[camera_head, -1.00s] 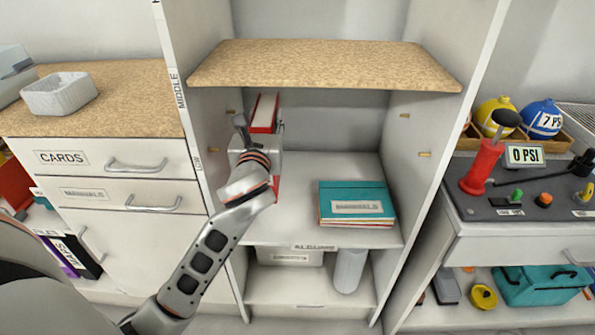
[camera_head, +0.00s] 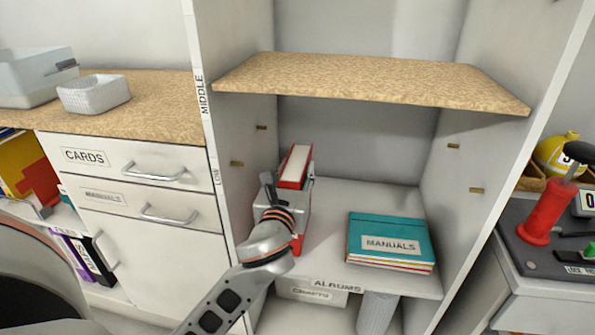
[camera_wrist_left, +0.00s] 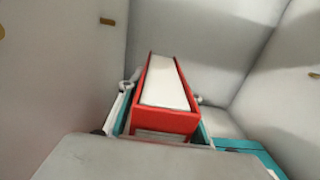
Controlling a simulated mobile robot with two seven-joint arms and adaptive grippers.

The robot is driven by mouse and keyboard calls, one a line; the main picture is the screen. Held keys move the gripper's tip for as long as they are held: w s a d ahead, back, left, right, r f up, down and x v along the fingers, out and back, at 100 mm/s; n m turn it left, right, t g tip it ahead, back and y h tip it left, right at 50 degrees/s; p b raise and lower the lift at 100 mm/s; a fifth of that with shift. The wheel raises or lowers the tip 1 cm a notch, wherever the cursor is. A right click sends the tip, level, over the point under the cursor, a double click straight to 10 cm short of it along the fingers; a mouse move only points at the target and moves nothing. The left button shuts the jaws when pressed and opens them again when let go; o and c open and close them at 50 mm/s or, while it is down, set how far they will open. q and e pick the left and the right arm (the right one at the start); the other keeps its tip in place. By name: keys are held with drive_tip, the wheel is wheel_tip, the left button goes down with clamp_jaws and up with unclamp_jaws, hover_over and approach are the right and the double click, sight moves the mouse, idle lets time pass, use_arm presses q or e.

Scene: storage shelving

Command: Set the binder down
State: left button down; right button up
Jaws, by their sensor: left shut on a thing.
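The red binder (camera_head: 298,170) with white pages stands upright on the left part of the middle shelf (camera_head: 330,225), below the cork-coloured board. My left gripper (camera_head: 285,200) reaches in from the front and is shut on it. The left wrist view shows the red binder (camera_wrist_left: 167,95) between the two fingers, its pages facing up. Its lower edge is mostly hidden by my gripper, so I cannot tell whether its base touches the shelf. My right gripper is in neither view.
A teal stack of manuals (camera_head: 388,240) lies on the same shelf to the right. The speckled board (camera_head: 370,80) overhangs the bay. The left side wall (camera_head: 245,150) is close to my gripper. Shelf room is free behind and between binder and manuals.

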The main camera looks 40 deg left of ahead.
use_arm(q)
drive_tip(key=c, duration=1.6)
unclamp_jaws()
drive_tip(key=shift+o, duration=0.9)
drive_tip(key=shift+r, duration=0.1)
